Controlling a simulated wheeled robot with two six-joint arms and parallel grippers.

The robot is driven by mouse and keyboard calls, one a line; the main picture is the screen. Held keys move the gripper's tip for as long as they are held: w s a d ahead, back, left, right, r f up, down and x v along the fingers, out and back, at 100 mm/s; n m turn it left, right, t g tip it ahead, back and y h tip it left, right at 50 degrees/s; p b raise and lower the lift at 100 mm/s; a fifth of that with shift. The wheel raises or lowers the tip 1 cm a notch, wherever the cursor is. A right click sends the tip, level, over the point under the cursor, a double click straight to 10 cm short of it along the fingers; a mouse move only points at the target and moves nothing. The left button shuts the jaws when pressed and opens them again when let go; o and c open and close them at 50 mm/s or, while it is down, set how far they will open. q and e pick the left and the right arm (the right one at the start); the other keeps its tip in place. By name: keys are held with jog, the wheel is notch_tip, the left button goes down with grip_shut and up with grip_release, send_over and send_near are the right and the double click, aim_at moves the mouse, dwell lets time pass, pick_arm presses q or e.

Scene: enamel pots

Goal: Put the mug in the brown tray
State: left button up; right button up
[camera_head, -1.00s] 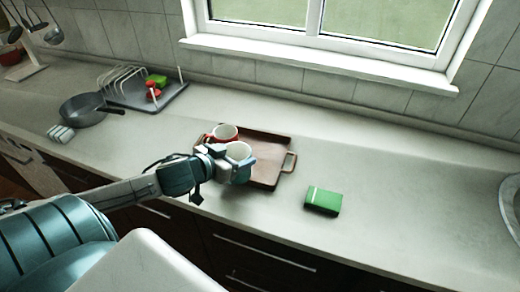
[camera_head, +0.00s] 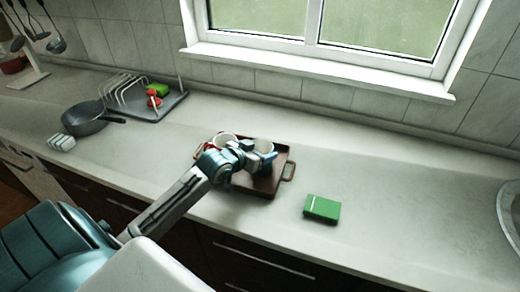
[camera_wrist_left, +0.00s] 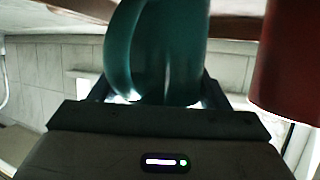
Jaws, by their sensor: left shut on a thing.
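A teal-blue mug with a white inside (camera_head: 265,147) is held upright over the brown tray (camera_head: 268,184); I cannot tell whether its base touches the tray. My left gripper (camera_head: 250,156) is shut on it from the left. In the left wrist view the mug (camera_wrist_left: 160,50) and its handle fill the middle, between the fingers (camera_wrist_left: 158,98). A red mug (camera_head: 222,138) with a white inside stands in the tray's left part, partly hidden by my wrist. It also shows in the left wrist view (camera_wrist_left: 285,65), close to the held mug. My right gripper is not in view.
A green box (camera_head: 322,208) lies on the counter to the right of the tray. A grey pan (camera_head: 84,117) and a dish rack (camera_head: 155,108) stand at the back left. The counter right of the tray is mostly clear, up to a sink (camera_head: 509,212).

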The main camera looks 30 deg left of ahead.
pick_arm(q)
jog(key=shift+f, duration=0.2)
jog(key=shift+f, duration=0.2)
jog(key=o, duration=1.2)
jog(key=shift+c, duration=0.2)
jog(key=shift+r, duration=0.1)
jog(key=shift+s+r, duration=0.1)
jog(key=v, duration=1.1)
jog(key=shift+s+r+p, duration=0.2)
jog(key=shift+s+p, duration=0.15)
jog(key=shift+p, duration=0.05)
